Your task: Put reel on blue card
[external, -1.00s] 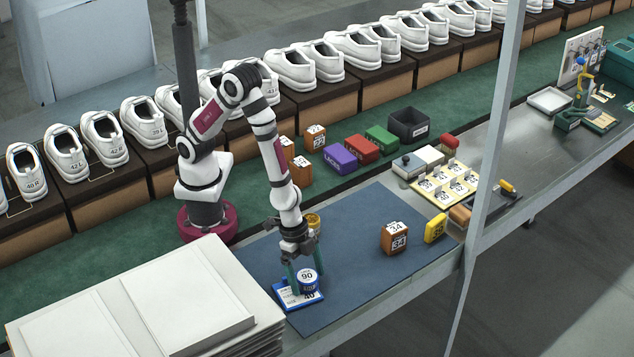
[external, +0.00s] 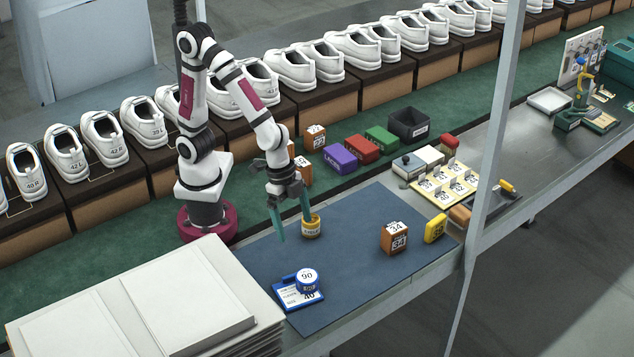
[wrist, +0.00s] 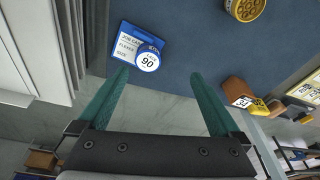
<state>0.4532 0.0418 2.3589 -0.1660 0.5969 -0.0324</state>
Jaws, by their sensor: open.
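The reel, a short blue and white cylinder marked 90 (external: 307,279), stands upright on the blue card (external: 288,298) near the front left of the mat. In the wrist view the reel (wrist: 147,60) lies over the lower right part of the card (wrist: 128,37), leaving the card's printed left side in sight. My gripper (external: 292,222) is open and empty, raised above the mat behind the card and apart from the reel. Its two green fingers (wrist: 158,102) show spread in the wrist view.
A yellow pot (external: 311,229) stands close beside my gripper's right finger. An orange-brown block marked 34 (external: 394,239) and a yellow block (external: 435,228) stand at the mat's right. White panels (external: 150,300) are stacked left of the card. The mat's middle (external: 345,260) is clear.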

